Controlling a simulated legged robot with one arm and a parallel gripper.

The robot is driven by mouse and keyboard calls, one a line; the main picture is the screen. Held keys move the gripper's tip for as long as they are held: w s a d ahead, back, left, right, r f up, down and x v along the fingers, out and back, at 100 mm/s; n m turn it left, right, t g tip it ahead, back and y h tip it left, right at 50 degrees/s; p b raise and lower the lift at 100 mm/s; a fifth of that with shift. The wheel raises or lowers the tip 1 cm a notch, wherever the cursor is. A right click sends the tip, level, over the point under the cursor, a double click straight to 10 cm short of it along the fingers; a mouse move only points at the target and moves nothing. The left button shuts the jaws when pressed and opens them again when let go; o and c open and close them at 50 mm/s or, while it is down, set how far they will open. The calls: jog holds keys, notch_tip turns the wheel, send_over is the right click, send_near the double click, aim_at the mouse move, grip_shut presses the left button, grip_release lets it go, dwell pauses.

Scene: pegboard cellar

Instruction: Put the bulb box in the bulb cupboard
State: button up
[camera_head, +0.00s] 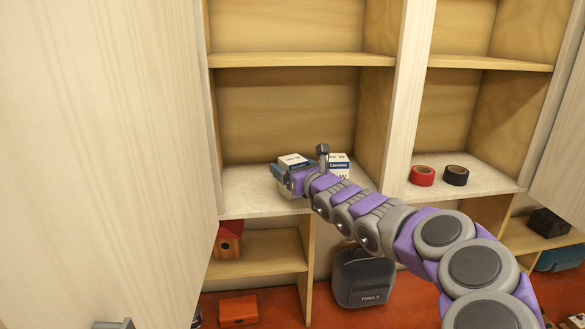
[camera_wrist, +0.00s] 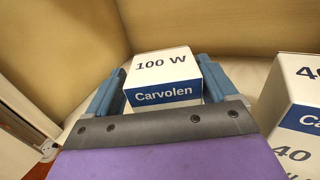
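A white and blue bulb box marked "100 W" and "Carvolen" (camera_head: 292,160) is at the cupboard's shelf level. In the wrist view the box (camera_wrist: 162,75) sits between the two blue-grey fingers of my gripper (camera_wrist: 162,85). The fingers flank its sides closely; whether they press on it is unclear. In the head view my gripper (camera_head: 284,174) reaches into the open left cupboard (camera_head: 240,203) and hides the box's lower part, so contact with the shelf is unclear. A second white and blue box marked "40 W" (camera_wrist: 292,105) stands right of it, also behind my arm (camera_head: 340,164).
A red tape roll (camera_head: 422,176) and a black one (camera_head: 456,175) sit in the right-hand cupboard. Open doors stand at left (camera_head: 110,150) and right (camera_head: 562,130). Below are a birdhouse (camera_head: 229,240), a tools bag (camera_head: 363,278) and an orange box (camera_head: 239,311). The shelf above (camera_head: 290,59) is empty.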

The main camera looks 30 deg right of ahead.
jog(key=shift+o, duration=0.4)
jog(key=shift+s+d, duration=0.1)
jog(key=shift+d, duration=0.1)
jog(key=s, duration=1.2)
jog(key=shift+a, duration=0.4)
jog(key=shift+w, duration=0.1)
